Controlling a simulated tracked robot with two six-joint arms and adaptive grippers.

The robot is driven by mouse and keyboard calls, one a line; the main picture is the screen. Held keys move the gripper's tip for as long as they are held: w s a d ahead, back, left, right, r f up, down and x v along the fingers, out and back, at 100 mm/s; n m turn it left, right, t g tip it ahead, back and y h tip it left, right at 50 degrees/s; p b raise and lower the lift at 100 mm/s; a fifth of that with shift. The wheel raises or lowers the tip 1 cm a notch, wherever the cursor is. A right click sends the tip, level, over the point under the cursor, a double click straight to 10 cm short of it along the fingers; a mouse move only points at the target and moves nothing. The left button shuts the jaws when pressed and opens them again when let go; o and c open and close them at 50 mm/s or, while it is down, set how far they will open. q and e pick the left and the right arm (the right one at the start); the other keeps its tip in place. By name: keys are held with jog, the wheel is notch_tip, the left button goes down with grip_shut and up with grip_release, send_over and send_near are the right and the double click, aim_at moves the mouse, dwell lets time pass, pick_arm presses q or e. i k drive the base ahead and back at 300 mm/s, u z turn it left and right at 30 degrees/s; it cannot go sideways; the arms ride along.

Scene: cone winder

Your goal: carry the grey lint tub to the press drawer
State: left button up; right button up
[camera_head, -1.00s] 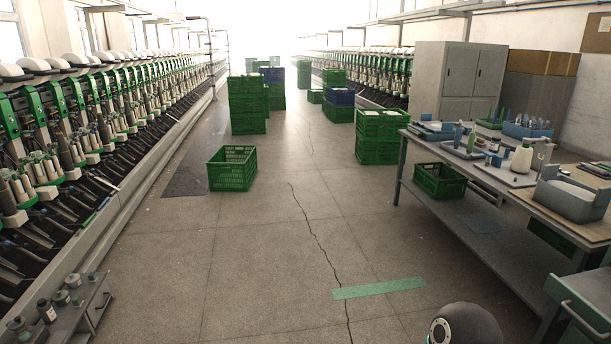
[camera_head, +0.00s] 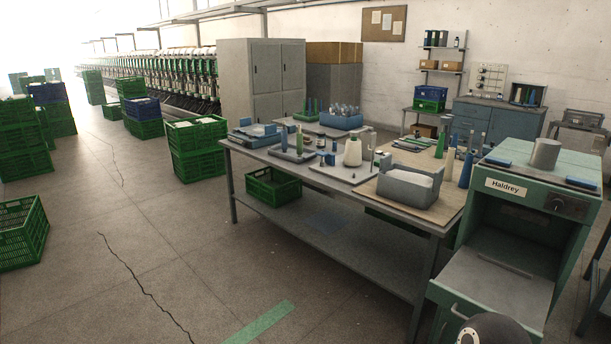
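A grey tub (camera_head: 402,193) with white material in it stands on the near right end of the workbench, on a tan board. The green press, labelled Haldrey (camera_head: 515,189), stands to the right of the bench. Its grey drawer (camera_head: 500,278) is pulled out at the front, with a handle on it, and looks empty. Neither gripper shows; only a dark rounded part of my own arm is at the bottom edge, in front of the drawer.
The workbench (camera_head: 330,247) carries bottles, cones and trays, with a green crate on its lower shelf. A grey cylinder (camera_head: 545,153) stands on top of the press. Green crates (camera_head: 197,148) are stacked on the left. The floor in front of the bench is clear.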

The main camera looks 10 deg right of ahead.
aim_at(495, 284)
jog(key=z, duration=0.4)
jog(key=i, duration=1.8)
jog(key=z, duration=0.35)
jog(key=i, duration=1.15)
jog(key=z, duration=0.1)
